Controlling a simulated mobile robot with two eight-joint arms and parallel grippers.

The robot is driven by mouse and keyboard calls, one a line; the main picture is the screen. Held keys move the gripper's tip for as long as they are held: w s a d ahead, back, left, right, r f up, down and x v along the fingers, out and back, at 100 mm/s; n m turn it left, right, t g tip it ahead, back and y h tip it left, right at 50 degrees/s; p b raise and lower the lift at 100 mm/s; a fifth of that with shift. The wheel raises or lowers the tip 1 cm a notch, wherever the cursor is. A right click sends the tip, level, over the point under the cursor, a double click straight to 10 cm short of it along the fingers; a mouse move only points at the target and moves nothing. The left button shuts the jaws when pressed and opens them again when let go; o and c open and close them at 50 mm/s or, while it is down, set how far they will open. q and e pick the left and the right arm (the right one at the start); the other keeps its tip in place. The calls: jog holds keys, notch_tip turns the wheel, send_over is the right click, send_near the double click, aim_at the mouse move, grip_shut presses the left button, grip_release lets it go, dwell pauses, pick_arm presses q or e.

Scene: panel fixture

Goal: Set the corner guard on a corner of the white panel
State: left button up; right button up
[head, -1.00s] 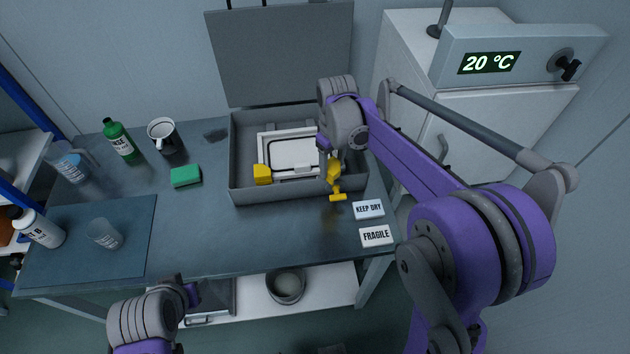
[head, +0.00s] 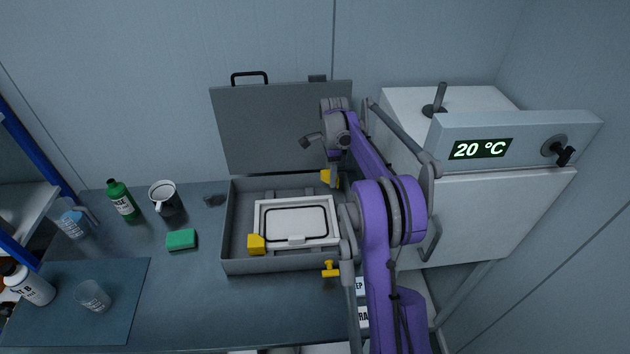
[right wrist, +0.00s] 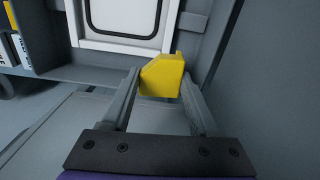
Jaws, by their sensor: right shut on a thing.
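The white panel (head: 296,222) lies in a white frame inside an open grey case (head: 280,264). A yellow corner piece (head: 256,244) sits at its near left corner. My right gripper (head: 330,176) is at the case's far right, beyond the panel. It is shut on a yellow corner guard, seen between the fingers in the right wrist view (right wrist: 162,76). There the guard lies close to the frame's edge (right wrist: 120,43); I cannot tell whether they touch. My left gripper is out of view.
The case's raised lid (head: 280,130) stands behind. A yellow T-shaped piece (head: 330,270) is by the case's front right. A white cabinet (head: 480,220) is right.

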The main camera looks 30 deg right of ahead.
jog(key=shift+w+d+f+m, duration=0.1)
jog(key=shift+w+d+m, duration=0.1)
jog(key=shift+m, duration=0.2)
jog(key=b, duration=0.2)
send_over(330, 198)
jog(key=shift+f, duration=2.15)
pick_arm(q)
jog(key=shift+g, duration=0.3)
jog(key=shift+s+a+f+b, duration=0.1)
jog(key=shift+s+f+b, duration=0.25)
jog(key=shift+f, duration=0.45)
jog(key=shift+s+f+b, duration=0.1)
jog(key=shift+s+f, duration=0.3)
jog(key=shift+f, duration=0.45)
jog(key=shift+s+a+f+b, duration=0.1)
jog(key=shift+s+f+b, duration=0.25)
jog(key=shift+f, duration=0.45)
pick_arm(e)
jog(key=shift+f, duration=2.15)
jog(key=o, duration=1.4)
jog(key=shift+r, duration=0.1)
